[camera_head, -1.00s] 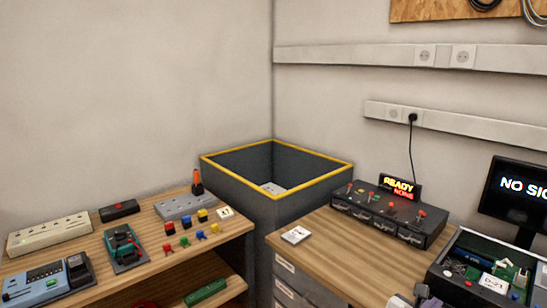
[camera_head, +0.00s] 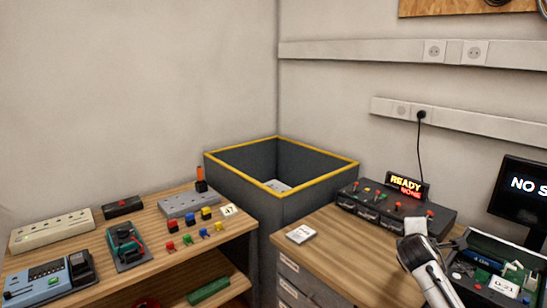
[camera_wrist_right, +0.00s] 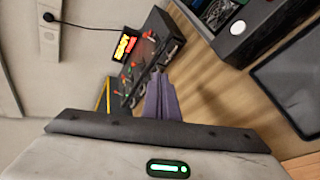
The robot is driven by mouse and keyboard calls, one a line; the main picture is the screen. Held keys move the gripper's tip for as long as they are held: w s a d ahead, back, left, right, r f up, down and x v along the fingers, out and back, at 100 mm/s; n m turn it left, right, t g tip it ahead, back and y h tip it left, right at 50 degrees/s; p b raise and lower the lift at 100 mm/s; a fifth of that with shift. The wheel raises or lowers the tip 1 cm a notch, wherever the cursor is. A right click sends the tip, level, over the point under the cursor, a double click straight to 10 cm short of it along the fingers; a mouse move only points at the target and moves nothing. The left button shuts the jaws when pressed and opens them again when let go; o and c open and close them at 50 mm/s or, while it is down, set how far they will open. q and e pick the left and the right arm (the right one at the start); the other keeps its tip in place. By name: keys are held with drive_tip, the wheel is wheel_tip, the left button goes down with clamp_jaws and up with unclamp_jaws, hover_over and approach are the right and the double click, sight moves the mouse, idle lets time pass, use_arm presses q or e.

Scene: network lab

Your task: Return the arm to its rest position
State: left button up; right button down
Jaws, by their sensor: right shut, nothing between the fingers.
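My right arm (camera_head: 426,268) rises from the lower right in the head view, in front of the right workbench. I cannot clearly make out its fingers there. In the right wrist view my right gripper (camera_wrist_right: 160,97) has its two purplish fingers together, with nothing between them. It points towards the dark test box (camera_head: 395,212) with coloured knobs and a lit "READY NONE" display; the box also shows in the wrist view (camera_wrist_right: 148,58). My left gripper is not in view.
A yellow-rimmed grey bin (camera_head: 240,195) stands in the corner. The left bench (camera_head: 160,265) carries power strips, tools and coloured blocks.

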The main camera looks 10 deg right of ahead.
drive_tip(key=w+a+r+m+t+y, duration=0.3)
drive_tip(key=a+m+t, duration=0.1)
drive_tip(key=a+m, duration=0.2)
drive_tip(key=w+a+r+m+t+y, duration=0.3)
drive_tip(key=w+a+m+y, duration=0.1)
drive_tip(key=a+m, duration=0.15)
drive_tip(key=s+a+f+g+y, duration=0.1)
drive_tip(key=s+a+f, duration=0.3)
drive_tip(key=s+f, duration=0.3)
drive_tip(key=s+a+f+n+g, duration=0.15)
drive_tip(key=s+a+f, duration=0.3)
drive_tip(key=f, duration=0.45)
drive_tip(key=s+a+f+g+y, duration=0.1)
drive_tip(key=s+a+f+g, duration=0.15)
drive_tip(key=s+f, duration=0.45)
drive_tip(key=s+a+f+g, duration=0.1)
drive_tip(key=s+a+f, duration=0.2)
drive_tip(key=s, duration=0.5)
drive_tip(key=s+a+f+g+y, duration=0.1)
drive_tip(key=s+a+f, duration=0.2)
drive_tip(key=s, duration=0.6)
drive_tip(key=s+a+f+m+g, duration=0.1)
drive_tip(key=s+a+f, duration=0.2)
drive_tip(key=s, duration=0.6)
drive_tip(key=shift+a+f+y, duration=0.2)
drive_tip(key=shift+f+y, duration=0.2)
drive_tip(key=shift+f, duration=0.35)
drive_tip(key=shift+s, duration=0.1)
